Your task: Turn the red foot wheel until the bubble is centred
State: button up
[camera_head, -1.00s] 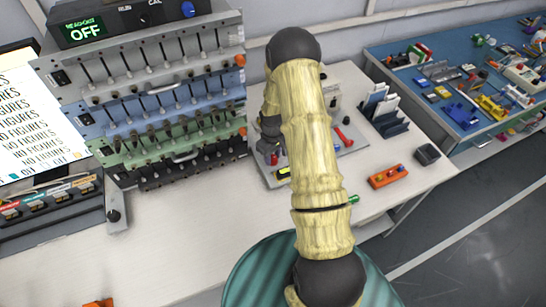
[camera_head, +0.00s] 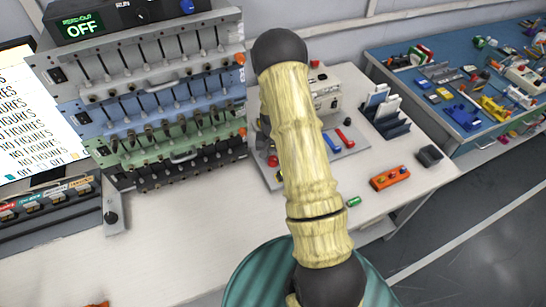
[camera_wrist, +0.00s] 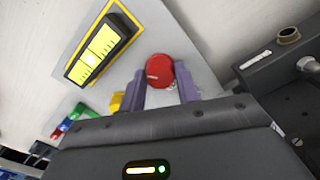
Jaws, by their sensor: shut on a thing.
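The red foot wheel (camera_wrist: 159,70) is round and sits on a light grey plate (camera_wrist: 140,42). In the wrist view my gripper (camera_wrist: 160,84) has its two purple fingers on either side of the wheel, shut on it. A yellow level vial (camera_wrist: 103,46) in a dark frame lies on the plate to the upper left of the wheel. It has dark cross marks, and a small paler spot shows toward its lower left part; I cannot tell exactly where the bubble stands. In the head view my arm hides the vial and most of the gripper, while the red wheel (camera_head: 272,160) shows beside the arm.
In the head view a slider rack (camera_head: 160,100) stands left of the plate. A red lever and a blue lever (camera_head: 332,144) lie on the plate's right side. A card holder (camera_head: 385,113) and an orange block (camera_head: 389,178) stand further right.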

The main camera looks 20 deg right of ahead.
jog(key=shift+w+r+m, duration=0.1)
jog(key=shift+m, duration=0.3)
jog(key=o, duration=1)
jog(key=shift+c, duration=0.2)
notch_tip(320, 180, up, 17)
jog(key=b, duration=0.1)
jog(key=shift+r, duration=0.15)
